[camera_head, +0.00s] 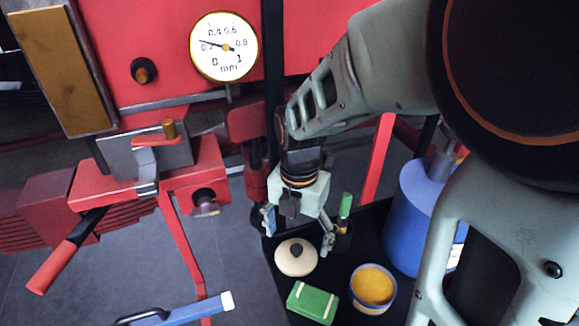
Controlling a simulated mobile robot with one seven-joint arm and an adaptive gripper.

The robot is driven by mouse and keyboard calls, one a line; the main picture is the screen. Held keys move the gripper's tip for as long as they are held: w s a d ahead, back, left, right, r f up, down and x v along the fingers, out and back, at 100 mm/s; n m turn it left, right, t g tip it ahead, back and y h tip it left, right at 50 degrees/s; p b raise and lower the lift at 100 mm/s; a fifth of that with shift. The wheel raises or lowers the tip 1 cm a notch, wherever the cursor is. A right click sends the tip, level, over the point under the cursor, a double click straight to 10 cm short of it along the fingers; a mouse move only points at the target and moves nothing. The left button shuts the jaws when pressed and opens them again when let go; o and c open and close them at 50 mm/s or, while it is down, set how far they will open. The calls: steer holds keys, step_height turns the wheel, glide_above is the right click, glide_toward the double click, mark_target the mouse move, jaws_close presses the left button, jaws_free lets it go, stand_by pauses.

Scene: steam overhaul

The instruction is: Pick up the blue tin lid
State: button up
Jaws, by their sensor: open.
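A round cream lid (296,258) with a small dark knob lies flat on the black surface (333,272). It is the only loose lid I can make out; its top looks cream, not blue. An open tin (373,287) with a blue and white side and orange-yellow contents stands to the right of the lid. My gripper (298,235) points down with its fingers spread, above and slightly behind the lid. Nothing is between the fingers. The height gap to the lid is hard to judge.
A green box (313,302) lies just in front of the lid. A green-handled tool (345,206) stands close by my right finger. A large blue can (408,218) stands at the right. Red machinery with a dial gauge (224,46) and a vise (120,190) fills the left and back.

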mark_target(296, 250)
step_height(296, 250, down, 6)
steer(key=b, duration=0.3)
steer(key=shift+a+r, duration=0.1)
steer(key=shift+a, duration=0.05)
steer(key=shift+r, duration=0.1)
steer(key=shift+c, duration=0.6)
steer(key=c, duration=0.9)
steer(key=shift+c, duration=0.2)
